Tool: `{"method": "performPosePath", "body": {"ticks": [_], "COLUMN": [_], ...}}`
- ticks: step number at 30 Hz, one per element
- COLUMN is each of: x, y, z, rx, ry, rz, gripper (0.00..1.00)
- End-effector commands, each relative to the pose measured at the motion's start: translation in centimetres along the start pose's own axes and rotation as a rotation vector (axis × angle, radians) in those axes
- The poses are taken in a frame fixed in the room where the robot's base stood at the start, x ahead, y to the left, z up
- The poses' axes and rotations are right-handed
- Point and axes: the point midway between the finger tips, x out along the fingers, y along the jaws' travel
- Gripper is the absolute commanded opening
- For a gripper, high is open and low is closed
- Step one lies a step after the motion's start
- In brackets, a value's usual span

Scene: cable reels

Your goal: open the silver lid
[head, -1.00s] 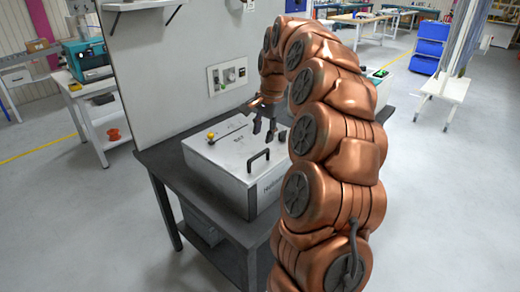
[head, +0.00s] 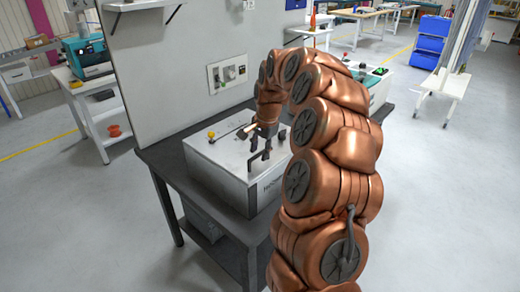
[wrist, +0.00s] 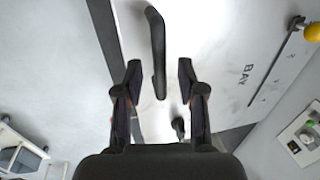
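The silver lid (head: 225,150) is the flat top of a box on a dark table, and it looks closed. A black bar handle (wrist: 157,45) stands near its front edge; in the head view the handle (head: 257,163) is partly overlapped by my fingers. My gripper (wrist: 159,70) is open, with a dark finger on each side of the handle in the wrist view. In the head view my gripper (head: 262,150) is just above the handle; I cannot tell whether it touches.
The dark table (head: 170,158) carries the box. A pale upright panel (head: 165,70) with a small control plate (head: 227,74) rises behind it. A teal machine (head: 378,85) is to the right, behind my arm. Open floor lies in front and left.

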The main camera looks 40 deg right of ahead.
Motion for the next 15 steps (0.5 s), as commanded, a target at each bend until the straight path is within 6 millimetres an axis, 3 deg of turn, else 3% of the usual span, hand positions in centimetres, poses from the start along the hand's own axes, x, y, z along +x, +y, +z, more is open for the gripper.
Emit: {"method": "performPosePath", "body": {"ticks": [2,12,15], "x": [0.00,-0.02,-0.02], "y": [0.00,0.00,0.00], "z": [0.01,0.03,0.03], "rx": [0.000,-0.001,-0.001], "ry": [0.000,-0.001,-0.001], "rz": [0.000,0.000,0.000], "gripper": [0.37,0.02,0.00]}}
